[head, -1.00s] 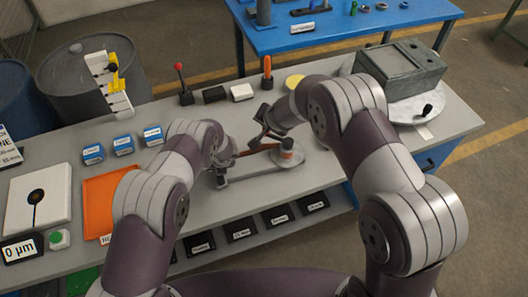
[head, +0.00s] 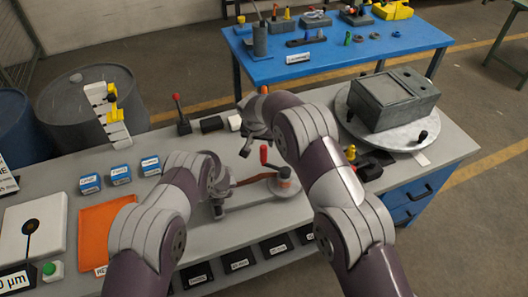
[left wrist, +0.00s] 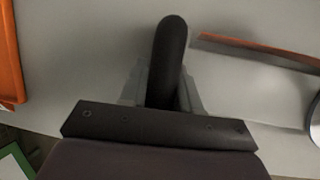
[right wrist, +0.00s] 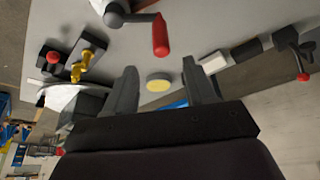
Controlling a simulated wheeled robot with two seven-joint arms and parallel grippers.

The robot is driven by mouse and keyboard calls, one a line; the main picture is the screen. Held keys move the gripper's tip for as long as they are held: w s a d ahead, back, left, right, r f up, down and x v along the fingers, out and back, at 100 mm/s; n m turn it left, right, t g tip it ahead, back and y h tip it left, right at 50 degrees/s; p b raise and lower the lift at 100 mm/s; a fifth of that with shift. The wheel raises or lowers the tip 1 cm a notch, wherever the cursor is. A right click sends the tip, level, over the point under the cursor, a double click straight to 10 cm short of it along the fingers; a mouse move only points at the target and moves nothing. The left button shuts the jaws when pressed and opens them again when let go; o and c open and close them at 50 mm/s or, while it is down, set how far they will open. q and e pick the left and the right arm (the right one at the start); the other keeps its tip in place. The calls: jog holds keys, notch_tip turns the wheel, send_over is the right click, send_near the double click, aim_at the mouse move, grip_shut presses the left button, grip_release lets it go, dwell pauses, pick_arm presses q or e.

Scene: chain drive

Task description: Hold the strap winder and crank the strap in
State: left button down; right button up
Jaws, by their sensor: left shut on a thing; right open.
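The strap winder (head: 245,204) lies on the grey bench, a grey bar with a round drum (head: 285,188) at its right end. A brown-orange strap (head: 250,180) runs to the drum; it also shows in the left wrist view (left wrist: 258,48). A crank with a red grip (head: 264,154) stands up at the drum. My left gripper (head: 217,190) is shut on the winder's dark rounded handle (left wrist: 170,60). My right gripper (head: 246,146) is open and empty, beyond and left of the crank. The red grip shows ahead of its fingers in the right wrist view (right wrist: 160,35), apart from them.
A grey box on a round turntable (head: 415,133) stands at the bench's right. Small black blocks with red and yellow knobs (head: 368,163) sit before it. A red-knobbed lever (head: 181,115) stands at the back. Blue boxes (head: 120,174) and an orange tray (head: 105,225) are left.

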aim_at(264, 152)
jog(key=x, duration=1.1)
jog(key=shift+w+f, duration=0.25)
jog(key=shift+f, duration=0.1)
jog(key=shift+d, duration=0.1)
grip_shut()
